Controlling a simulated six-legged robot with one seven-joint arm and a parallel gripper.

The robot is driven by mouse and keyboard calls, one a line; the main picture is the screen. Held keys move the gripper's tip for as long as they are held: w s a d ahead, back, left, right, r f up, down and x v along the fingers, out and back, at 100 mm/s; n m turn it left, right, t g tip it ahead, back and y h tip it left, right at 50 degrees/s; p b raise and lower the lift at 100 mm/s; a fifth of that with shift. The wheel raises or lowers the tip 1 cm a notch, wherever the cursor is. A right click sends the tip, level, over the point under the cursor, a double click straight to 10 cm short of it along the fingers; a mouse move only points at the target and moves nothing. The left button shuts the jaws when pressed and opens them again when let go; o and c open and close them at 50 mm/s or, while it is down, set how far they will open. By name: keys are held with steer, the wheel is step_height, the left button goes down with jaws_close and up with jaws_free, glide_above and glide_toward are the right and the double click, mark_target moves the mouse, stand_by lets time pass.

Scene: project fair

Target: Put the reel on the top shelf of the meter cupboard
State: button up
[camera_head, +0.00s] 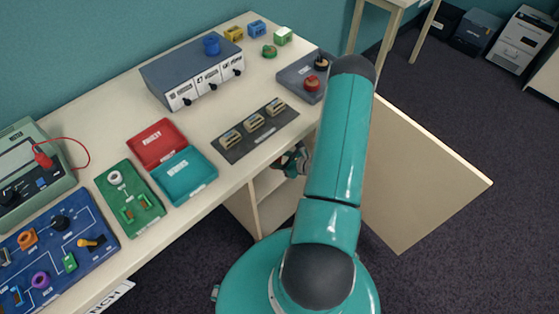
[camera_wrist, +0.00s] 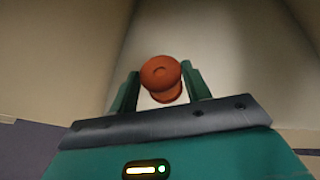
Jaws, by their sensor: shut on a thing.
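The orange-red reel (camera_wrist: 161,75) is between the two fingers of my gripper (camera_wrist: 160,92) in the wrist view. My gripper is shut on it. In the head view my gripper (camera_head: 292,162) is low at the bench's front edge, at the open front of the meter cupboard (camera_head: 241,208). My arm hides part of the cupboard. A pale shelf (camera_head: 272,183) shows inside, below the gripper. In the wrist view pale cupboard walls surround the reel, which is clear of them as far as I can tell.
The cupboard door (camera_head: 425,180) stands open on the right. The bench top (camera_head: 220,150) above carries a grey meter box (camera_head: 190,70), red and teal trays (camera_head: 157,143), a dark strip (camera_head: 258,130) and a blue board (camera_head: 55,250).

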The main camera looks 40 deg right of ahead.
mark_target(281, 158)
steer(key=d+f, duration=0.1)
steer(key=w+f, duration=0.1)
steer(key=f, duration=0.1)
steer(key=w+d+f, duration=0.1)
steer(key=shift+w+d+f, duration=0.1)
steer(key=shift+d+f, duration=0.15)
steer(key=shift+d, duration=0.05)
steer(key=shift+w+d+f, duration=0.1)
steer(key=shift+f, duration=0.8)
steer(key=shift+w+d+f, duration=0.1)
steer(key=shift+f, duration=0.75)
steer(key=shift+f, duration=0.15)
steer(key=o, duration=1)
steer(key=shift+o, duration=0.2)
steer(key=shift+s+r, duration=0.1)
steer(key=shift+r, duration=0.1)
steer(key=v, duration=1.2)
